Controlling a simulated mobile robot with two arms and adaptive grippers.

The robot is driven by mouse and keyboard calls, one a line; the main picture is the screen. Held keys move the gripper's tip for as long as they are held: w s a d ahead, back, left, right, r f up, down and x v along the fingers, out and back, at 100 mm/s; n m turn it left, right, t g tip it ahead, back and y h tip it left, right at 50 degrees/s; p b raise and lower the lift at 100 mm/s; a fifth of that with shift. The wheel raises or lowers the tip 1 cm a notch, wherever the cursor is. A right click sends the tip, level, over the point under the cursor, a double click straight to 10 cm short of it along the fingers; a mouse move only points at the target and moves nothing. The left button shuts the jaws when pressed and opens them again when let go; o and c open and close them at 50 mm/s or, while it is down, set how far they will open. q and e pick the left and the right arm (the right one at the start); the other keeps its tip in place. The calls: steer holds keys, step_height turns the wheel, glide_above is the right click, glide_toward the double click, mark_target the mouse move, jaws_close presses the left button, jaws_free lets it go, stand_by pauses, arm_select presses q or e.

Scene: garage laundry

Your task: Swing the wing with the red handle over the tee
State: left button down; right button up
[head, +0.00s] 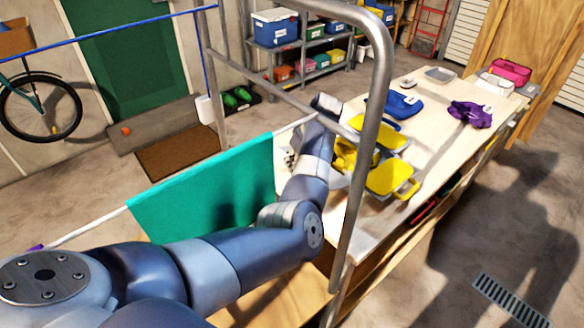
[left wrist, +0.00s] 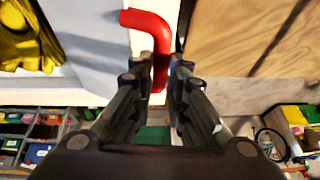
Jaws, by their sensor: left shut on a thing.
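The red handle (left wrist: 147,24) shows in the left wrist view, at the edge of a pale grey-blue panel (left wrist: 95,45), the wing. My left gripper (left wrist: 163,85) is shut on the handle, with its dark fingers on either side. The yellow tee (left wrist: 25,38) lies beyond the panel in that view. The handle is not clear in the head view. My right gripper is not in view.
A metal rack frame (head: 372,120) stands close in front of the table (head: 430,120). A teal cloth (head: 205,190) hangs beside my left arm. Blue (head: 400,105) and purple (head: 470,115) garments lie farther along the table. Shelves with bins (head: 310,55) stand behind.

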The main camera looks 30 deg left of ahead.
arm_select(q)
steer(key=shift+w+d+r, duration=0.2)
steer(key=shift+w+r, duration=0.3)
steer(key=shift+r, duration=0.2)
steer(key=shift+w+d+r, duration=0.2)
steer(key=shift+w+r, duration=0.25)
steer(key=shift+r, duration=0.25)
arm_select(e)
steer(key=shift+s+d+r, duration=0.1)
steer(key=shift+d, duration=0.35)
arm_select(q)
steer(key=shift+d, duration=0.1)
steer(key=c, duration=1.8)
jaws_free()
steer(key=shift+f, duration=0.1)
steer(key=shift+c, duration=0.2)
steer(key=shift+w+f, duration=0.2)
steer(key=shift+w, duration=0.15)
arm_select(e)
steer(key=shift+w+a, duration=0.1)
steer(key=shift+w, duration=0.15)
arm_select(q)
steer(key=shift+s, duration=0.1)
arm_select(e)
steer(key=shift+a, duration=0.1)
